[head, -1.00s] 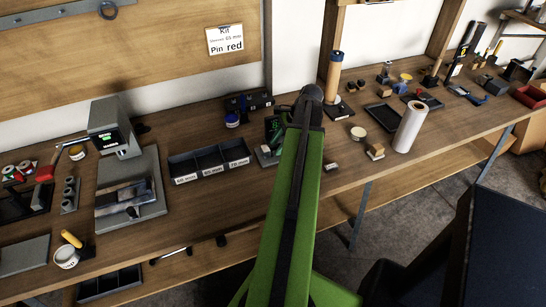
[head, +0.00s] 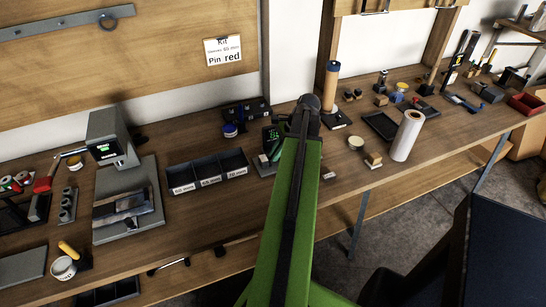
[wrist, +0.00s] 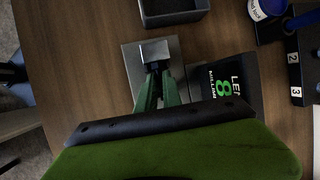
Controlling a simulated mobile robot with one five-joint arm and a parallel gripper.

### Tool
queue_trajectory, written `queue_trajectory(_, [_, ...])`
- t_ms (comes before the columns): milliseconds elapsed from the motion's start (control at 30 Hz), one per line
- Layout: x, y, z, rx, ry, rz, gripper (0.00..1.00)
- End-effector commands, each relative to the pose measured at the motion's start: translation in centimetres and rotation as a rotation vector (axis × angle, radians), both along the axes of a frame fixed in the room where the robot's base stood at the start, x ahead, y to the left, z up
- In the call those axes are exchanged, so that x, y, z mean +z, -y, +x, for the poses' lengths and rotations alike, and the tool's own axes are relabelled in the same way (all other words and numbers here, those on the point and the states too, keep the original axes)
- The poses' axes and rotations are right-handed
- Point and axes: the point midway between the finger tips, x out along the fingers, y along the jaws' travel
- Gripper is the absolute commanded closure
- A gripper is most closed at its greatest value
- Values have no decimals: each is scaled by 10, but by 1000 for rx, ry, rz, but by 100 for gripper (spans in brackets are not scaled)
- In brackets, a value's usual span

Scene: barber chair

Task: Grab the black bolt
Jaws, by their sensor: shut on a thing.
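In the wrist view my gripper (wrist: 155,84) has its green fingers closed together on a small dark piece, which looks like the black bolt (wrist: 155,68). The bolt is mostly hidden by the fingers, so its length and tilt cannot be told. The fingertips are over a grey metal plate (wrist: 133,66), right by a light grey block (wrist: 154,48). In the head view my green arm hides most of the gripper and the bolt.
A black display with green digits (wrist: 223,85) stands right of the fingers. A dark sorting tray (head: 208,169) with labelled compartments lies left of my arm. A blue-lidded jar (head: 230,130) stands behind it. A white roll (head: 407,135) and small blocks stand to the right.

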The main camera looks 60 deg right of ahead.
Motion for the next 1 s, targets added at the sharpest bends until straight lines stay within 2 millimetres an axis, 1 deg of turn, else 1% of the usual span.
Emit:
queue_trajectory(167, [23,0,0,0,0,0,100])
queue_trajectory(300, [47,0,0,0,0,0,100])
queue_trajectory(333, [50,0,-4,-2,0,0,100])
queue_trajectory(433, [62,2,-28,-4,0,1,100])
queue_trajectory(600, [88,7,-69,-5,1,1,100])
queue_trajectory(700, [99,10,-90,-5,0,0,100])
queue_trajectory(833, [106,12,-108,-2,0,0,100])
queue_trajectory(1000, [109,13,-116,-1,0,0,100])
